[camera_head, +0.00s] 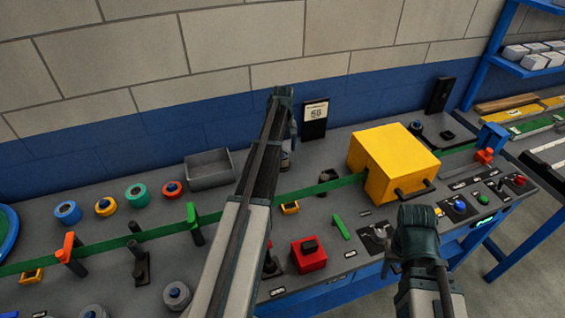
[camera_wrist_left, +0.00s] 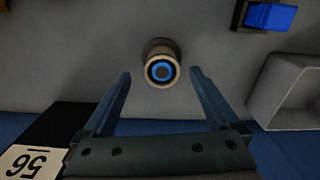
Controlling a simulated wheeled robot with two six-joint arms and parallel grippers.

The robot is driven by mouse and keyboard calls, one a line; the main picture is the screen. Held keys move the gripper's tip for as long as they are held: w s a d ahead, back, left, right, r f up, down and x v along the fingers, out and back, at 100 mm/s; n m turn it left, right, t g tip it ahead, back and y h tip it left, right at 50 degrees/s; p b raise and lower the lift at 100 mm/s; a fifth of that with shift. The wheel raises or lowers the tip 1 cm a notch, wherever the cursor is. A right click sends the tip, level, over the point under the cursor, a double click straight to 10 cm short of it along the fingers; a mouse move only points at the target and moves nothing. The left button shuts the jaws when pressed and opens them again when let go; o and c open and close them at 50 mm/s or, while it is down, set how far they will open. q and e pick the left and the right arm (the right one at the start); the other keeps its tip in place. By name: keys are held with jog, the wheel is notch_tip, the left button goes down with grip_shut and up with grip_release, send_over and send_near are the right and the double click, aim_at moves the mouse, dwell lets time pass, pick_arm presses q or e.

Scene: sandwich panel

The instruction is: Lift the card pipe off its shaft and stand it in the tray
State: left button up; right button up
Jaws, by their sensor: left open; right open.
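The card pipe (camera_wrist_left: 161,68) shows in the left wrist view as a tan ring, seen end-on, around a blue ring with a dark centre. My left gripper (camera_wrist_left: 160,82) is open, with a fingertip on either side of the pipe and gaps between. It also shows at the back of the bench in the head view (camera_head: 287,150). The grey tray (camera_head: 208,169) stands to its left; its rim shows in the left wrist view (camera_wrist_left: 262,95). My right gripper (camera_head: 391,265) is open above the bench front.
A yellow box (camera_head: 396,160) with a handle stands over the green belt (camera_head: 328,186). A dark stand with a number card (camera_head: 315,118) is close to the right of my left gripper. Several coloured rolls (camera_head: 137,194) lie left of the tray. The wall is close behind.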

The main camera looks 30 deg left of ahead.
aim_at(283, 155)
pick_arm(q)
notch_tip(283, 155, down, 5)
jog(key=b, duration=0.4)
jog(key=shift+s+a+r, duration=0.1)
jog(key=shift+s, duration=0.05)
jog(key=shift+r, duration=0.1)
jog(key=c, duration=1.4)
